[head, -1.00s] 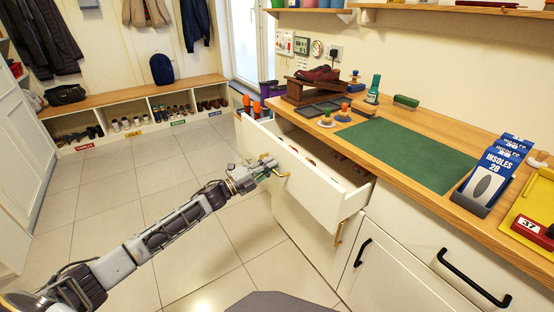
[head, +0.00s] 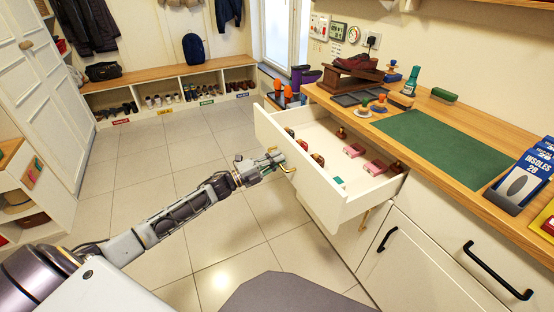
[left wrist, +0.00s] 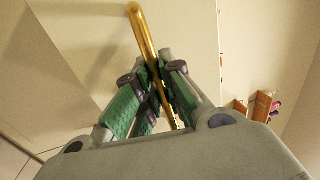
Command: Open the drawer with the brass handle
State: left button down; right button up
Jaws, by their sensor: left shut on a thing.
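The drawer (head: 300,178) under the wooden counter stands well open, with several small red, pink and brown items and a green one inside it. Its brass handle (head: 289,170) is on the front panel. My left gripper (head: 274,165) is at that handle. In the left wrist view the green-padded fingers of my left gripper (left wrist: 155,92) are closed around the brass handle (left wrist: 140,28), whose bar runs up out of the grip. My right gripper is not in view.
The counter holds a green mat (head: 436,147), a red shoe on a stand (head: 358,65) and blue insole boxes (head: 527,182). Cabinets with black handles (head: 498,272) are below. The tiled floor (head: 150,178) on the left is clear. A shoe bench (head: 160,78) stands at the back.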

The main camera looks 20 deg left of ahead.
pick_arm(q)
jog(key=c, duration=1.5)
grip_release()
jog(key=shift+c, duration=0.2)
jog(key=shift+s+a, duration=0.1)
jog(key=v, duration=1.1)
jog(key=shift+s+a, duration=0.2)
jog(key=shift+s, duration=0.1)
jog(key=shift+f, duration=0.1)
